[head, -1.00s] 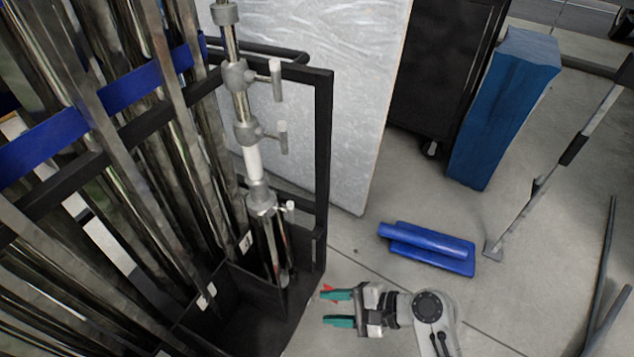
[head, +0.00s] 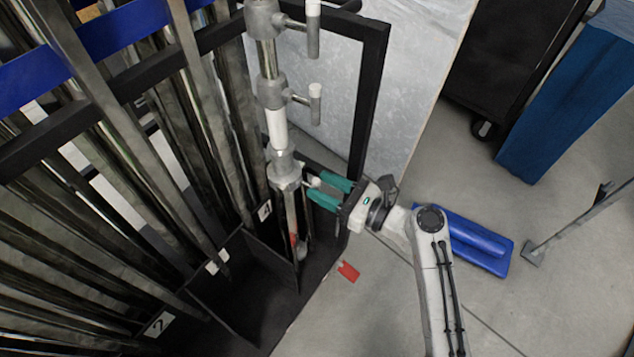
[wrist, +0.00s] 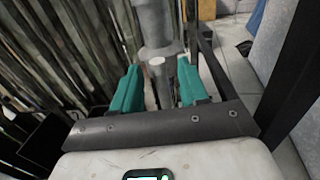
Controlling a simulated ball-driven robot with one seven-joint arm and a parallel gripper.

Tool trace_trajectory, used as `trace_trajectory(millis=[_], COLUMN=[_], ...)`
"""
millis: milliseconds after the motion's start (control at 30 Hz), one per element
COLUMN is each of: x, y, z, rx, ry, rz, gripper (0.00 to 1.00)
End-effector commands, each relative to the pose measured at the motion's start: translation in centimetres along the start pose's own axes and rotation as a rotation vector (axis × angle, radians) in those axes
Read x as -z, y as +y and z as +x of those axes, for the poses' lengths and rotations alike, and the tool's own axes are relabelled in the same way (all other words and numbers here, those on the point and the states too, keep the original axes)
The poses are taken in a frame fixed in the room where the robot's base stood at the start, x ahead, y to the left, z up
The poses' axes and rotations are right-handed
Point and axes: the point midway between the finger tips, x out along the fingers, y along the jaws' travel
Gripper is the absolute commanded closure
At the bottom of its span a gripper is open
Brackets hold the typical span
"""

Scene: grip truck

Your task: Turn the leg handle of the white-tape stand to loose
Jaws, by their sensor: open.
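The white-tape stand is a grey metal stand (head: 285,172) standing upright in the black rack's corner, with a white tape band (head: 277,130) on its column. Its leg handle (head: 314,182) is a small light-tipped lever on the lowest collar, pointing right. My gripper (head: 317,187) is open, its teal fingers reaching left on either side of the handle. In the wrist view the handle's pale end (wrist: 156,61) shows between the two fingers (wrist: 158,80), with the grey collar behind it. I cannot tell whether either finger touches it.
Two more handles (head: 314,100) stick out higher on the stand. The black rack frame post (head: 370,95) rises close behind my gripper. Long metal poles (head: 110,200) fill the rack at left. A blue object (head: 475,242) and a red tag (head: 348,271) lie on the floor.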

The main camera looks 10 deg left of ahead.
Motion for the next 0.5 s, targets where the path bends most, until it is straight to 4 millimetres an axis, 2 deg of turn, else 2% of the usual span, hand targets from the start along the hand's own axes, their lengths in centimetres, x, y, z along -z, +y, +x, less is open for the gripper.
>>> trace_trajectory(millis=[200, 500], x=[0.0, 0.0], y=[0.0, 0.0], z=[2.1, 2.5], rx=[0.000, 0.001], ry=[0.000, 0.001], rz=[-0.001, -0.001], gripper=[0.56, 0.56])
